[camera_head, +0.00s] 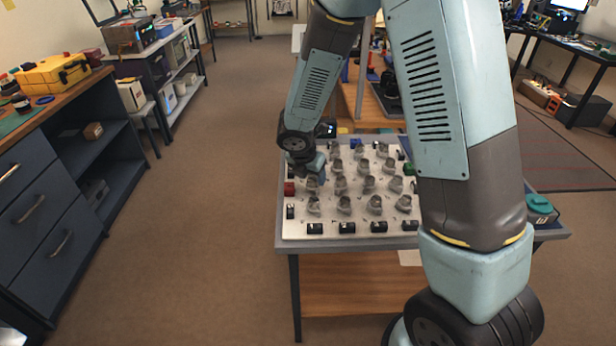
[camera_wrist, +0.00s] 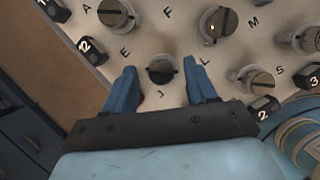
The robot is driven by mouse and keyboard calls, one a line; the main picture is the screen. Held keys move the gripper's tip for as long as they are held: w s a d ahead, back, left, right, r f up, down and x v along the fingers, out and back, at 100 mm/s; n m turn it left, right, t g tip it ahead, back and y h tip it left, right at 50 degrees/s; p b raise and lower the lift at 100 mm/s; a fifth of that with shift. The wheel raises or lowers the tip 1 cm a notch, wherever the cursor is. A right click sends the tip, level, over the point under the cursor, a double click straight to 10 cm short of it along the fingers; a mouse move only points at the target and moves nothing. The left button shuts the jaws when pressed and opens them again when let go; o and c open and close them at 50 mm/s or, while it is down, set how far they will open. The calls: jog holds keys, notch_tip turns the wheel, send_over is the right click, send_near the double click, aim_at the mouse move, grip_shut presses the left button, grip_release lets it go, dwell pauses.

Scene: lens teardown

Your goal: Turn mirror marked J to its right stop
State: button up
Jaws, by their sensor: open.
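The mirror marked J (camera_wrist: 160,70) is a round grey knob-like mount with a dark slot across its top. The letter J is printed just below it in the wrist view. My gripper (camera_wrist: 159,66) is open, with one blue finger on each side of this mount. I see a gap at both sides, and the slot runs roughly across the picture from finger to finger. In the head view my gripper (camera_head: 316,172) is low over the left part of the pale board (camera_head: 298,233); the mount there is hidden or too small to tell apart.
Neighbouring mounts stand close: one at upper left (camera_wrist: 115,13), one at upper right (camera_wrist: 218,22), one at right (camera_wrist: 258,82). Black numbered blocks, such as 12 (camera_wrist: 92,50) and 2 (camera_wrist: 263,107), line the board's edges.

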jog(key=shift+w+d+f, duration=0.1)
jog(key=shift+w+f, duration=0.05)
jog(key=shift+f, duration=0.25)
jog(key=c, duration=1)
jog(key=shift+a, duration=0.4)
jog(key=shift+d, duration=0.15)
jog(key=shift+c, duration=0.3)
